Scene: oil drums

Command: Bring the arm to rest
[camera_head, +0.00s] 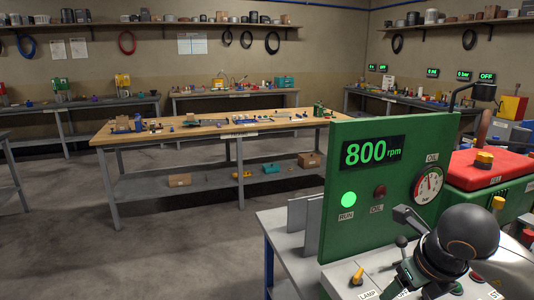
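My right arm (468,234) comes in from the lower right, with a black rounded joint and a pale link. Its dark end with the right gripper (406,278) is low over the light top of a green machine, in front of the machine's panel (340,230). The fingers are small and dark here, and I cannot tell whether they are open, or whether they touch a control. My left arm and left gripper are not in view.
The panel carries an 800 rpm display (372,152), a lit green RUN lamp (348,200), a dark red OIL lamp (380,192) and an oil gauge (429,184). A yellow-tipped LAMP switch (358,275) and a red cover (490,168) are nearby. A wooden workbench (170,136) stands beyond open floor.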

